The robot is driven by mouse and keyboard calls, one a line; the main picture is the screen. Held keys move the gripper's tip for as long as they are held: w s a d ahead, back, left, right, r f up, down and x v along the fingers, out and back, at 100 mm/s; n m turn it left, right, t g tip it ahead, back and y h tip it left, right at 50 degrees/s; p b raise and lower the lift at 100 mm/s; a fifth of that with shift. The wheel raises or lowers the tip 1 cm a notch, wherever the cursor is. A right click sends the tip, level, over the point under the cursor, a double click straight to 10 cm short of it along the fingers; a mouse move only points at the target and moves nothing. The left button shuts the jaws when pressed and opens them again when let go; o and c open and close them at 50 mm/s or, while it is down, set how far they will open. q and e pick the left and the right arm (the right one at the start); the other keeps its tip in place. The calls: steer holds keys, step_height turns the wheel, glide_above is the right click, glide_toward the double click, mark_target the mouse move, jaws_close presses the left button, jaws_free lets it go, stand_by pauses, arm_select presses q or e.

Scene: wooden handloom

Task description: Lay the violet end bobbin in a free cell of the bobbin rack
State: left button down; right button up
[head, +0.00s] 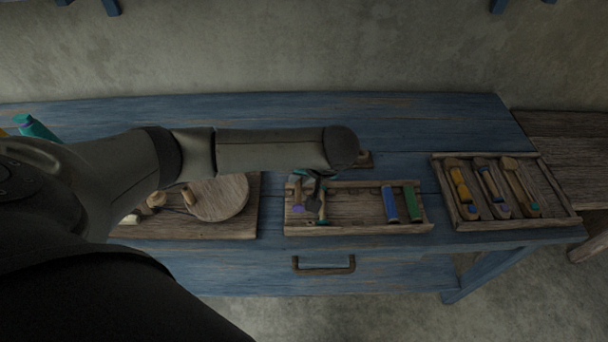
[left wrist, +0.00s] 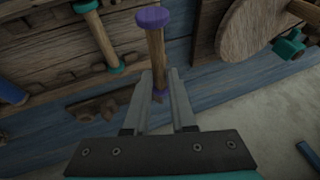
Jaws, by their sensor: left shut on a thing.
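The violet end bobbin, with a bare wooden shank (left wrist: 156,50) and violet ends (head: 298,209), is between the fingers of my left gripper (left wrist: 158,82). The gripper is shut on it near one end. In the head view my left gripper (head: 312,183) is at the left end of the bobbin rack (head: 360,229), and the violet end shows over the leftmost part. I cannot tell whether the bobbin touches the rack. A teal-ended bobbin (head: 322,208) lies just right of it. A blue bobbin (head: 390,204) and a green bobbin (head: 411,203) lie at the right. My right gripper is not in view.
Bare cells show in the rack's middle. A wooden board (head: 240,226) with a round disc (head: 218,198) stands left of the rack. A tray (head: 556,188) with several shuttles is at the right. The blue table (head: 440,120) is clear behind, with a drawer handle (head: 323,269) in front.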

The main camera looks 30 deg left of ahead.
arm_select(q)
steer(key=shift+f+b, duration=1.7)
steer(key=shift+b, duration=0.5)
steer(key=shift+f, duration=1.5)
steer(key=c, duration=0.7)
jaws_free()
steer(key=shift+o, duration=0.2)
steer(key=shift+d, duration=0.1)
